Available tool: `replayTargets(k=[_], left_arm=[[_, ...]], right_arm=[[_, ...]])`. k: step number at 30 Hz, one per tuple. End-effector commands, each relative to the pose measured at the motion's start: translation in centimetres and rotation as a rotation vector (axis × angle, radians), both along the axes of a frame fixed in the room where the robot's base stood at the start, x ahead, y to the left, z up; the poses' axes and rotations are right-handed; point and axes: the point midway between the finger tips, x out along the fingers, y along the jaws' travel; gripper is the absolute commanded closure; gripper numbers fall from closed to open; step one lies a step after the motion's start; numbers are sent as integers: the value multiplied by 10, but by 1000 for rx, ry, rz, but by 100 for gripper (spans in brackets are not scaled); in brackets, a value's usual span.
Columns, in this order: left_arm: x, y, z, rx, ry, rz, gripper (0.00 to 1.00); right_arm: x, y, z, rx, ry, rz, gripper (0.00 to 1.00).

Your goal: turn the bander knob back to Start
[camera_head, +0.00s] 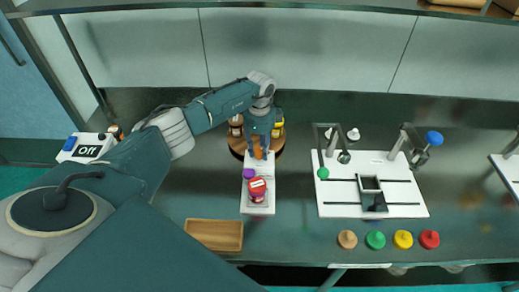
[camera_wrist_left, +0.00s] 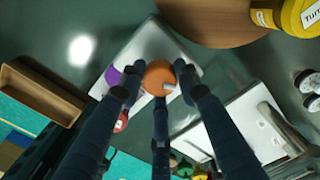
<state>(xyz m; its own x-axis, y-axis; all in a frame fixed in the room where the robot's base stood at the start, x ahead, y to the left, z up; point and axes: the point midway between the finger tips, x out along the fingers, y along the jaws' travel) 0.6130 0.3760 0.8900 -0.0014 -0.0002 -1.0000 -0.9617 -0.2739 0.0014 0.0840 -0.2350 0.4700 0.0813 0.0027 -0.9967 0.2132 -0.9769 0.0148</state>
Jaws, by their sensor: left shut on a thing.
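The orange knob (camera_head: 258,154) is on the back end of a white oblong device (camera_head: 257,209), which I take to be the bander. My left gripper (camera_head: 260,149) reaches down over this end from behind. In the left wrist view, the fingers of the gripper (camera_wrist_left: 159,82) are closed around the round orange knob (camera_wrist_left: 157,73). A small white mark (camera_wrist_left: 169,86) shows at the knob's edge. I cannot read any Start label. My right gripper is not in view.
A round wooden stand (camera_head: 236,143) with several jars is just behind the device. A wooden tray (camera_head: 215,235) lies front left. A white board with fixtures (camera_head: 335,208) stands to the right, with several coloured pieces (camera_head: 375,239) in front. A box reading "Off" (camera_head: 87,148) is far left.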

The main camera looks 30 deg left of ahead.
Motion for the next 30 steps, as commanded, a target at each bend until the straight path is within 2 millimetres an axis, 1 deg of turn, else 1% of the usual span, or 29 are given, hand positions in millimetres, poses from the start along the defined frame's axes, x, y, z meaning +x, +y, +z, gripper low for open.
replayTargets(k=[5,11,30], left_arm=[[1,0,0,1,-3,-53,94],[2,1,0,1,-4,-181,94],[2,1,0,2,-7,-783,94]], right_arm=[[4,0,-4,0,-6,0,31],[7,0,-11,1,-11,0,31],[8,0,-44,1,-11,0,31]])
